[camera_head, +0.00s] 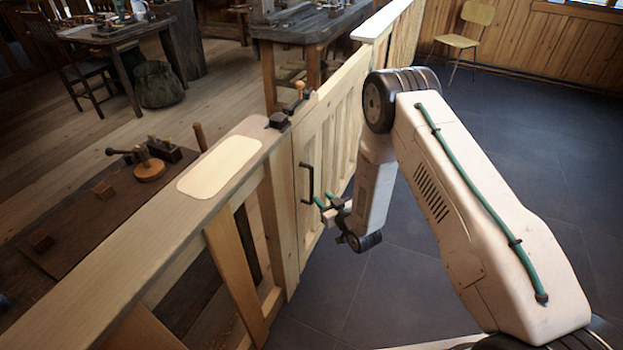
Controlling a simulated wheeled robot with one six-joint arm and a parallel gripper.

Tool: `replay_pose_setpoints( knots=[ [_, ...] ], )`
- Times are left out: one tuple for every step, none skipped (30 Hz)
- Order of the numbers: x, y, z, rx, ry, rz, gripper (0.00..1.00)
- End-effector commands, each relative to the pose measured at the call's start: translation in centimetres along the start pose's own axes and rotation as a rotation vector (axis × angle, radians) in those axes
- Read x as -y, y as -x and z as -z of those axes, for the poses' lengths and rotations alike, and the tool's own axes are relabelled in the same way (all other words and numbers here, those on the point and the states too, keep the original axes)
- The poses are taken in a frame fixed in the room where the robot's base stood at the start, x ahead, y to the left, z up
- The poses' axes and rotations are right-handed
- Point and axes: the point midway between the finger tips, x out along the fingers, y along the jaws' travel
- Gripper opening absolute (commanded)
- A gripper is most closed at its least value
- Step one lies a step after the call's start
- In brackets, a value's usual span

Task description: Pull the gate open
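The pale wooden gate (335,125) stands in line with the wooden counter and looks closed. A black upright bar handle (309,184) is fixed on its face near the near edge. A dark latch-like piece (279,120) and a small wooden knob (299,88) sit at the top where gate and counter meet. My gripper (323,205), with green fingertips, is just right of the handle's lower end. The fingers are small in the view. I cannot tell whether they touch the handle or how far apart they are.
The counter (130,262) with a pale inset panel (219,166) runs along the left. A tool-covered bench (95,208) lies behind it. A wooden chair (466,38) stands far back on the right. The dark tiled floor (480,140) on the gate's right side is mostly clear.

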Motion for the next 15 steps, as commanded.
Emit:
replay_pose_setpoints(
  knots=[
    [0.0,-0.1,1.3,-0.063,0.002,0.004,0.32],
    [0.1,0.0,1.9,-0.093,0.002,0.005,0.32],
    [0.1,0.1,2.6,-0.124,0.002,0.007,0.32],
    [0.1,0.1,2.9,-0.142,0.002,0.007,0.32],
    [0.1,0.1,3.2,-0.155,0.003,0.007,0.32],
    [0.1,0.0,3.5,-0.167,0.003,0.007,0.32],
    [0.1,-0.2,3.6,-0.172,0.003,0.007,0.32],
    [0.1,-0.4,3.7,-0.174,0.003,0.006,0.32],
    [0.1,-0.9,3.8,-0.175,0.004,0.006,0.32],
    [0.1,-1.3,3.9,-0.176,0.004,0.006,0.32],
    [0.1,-1.8,4.0,-0.176,0.004,0.006,0.32],
    [0.2,-2.4,4.1,-0.175,0.004,0.007,0.32],
    [0.2,-2.9,4.2,-0.175,0.003,0.007,0.32],
    [0.2,-3.4,4.3,-0.175,0.003,0.007,0.32],
    [0.2,-4.1,4.4,-0.174,0.004,0.007,0.32]
  ],
)
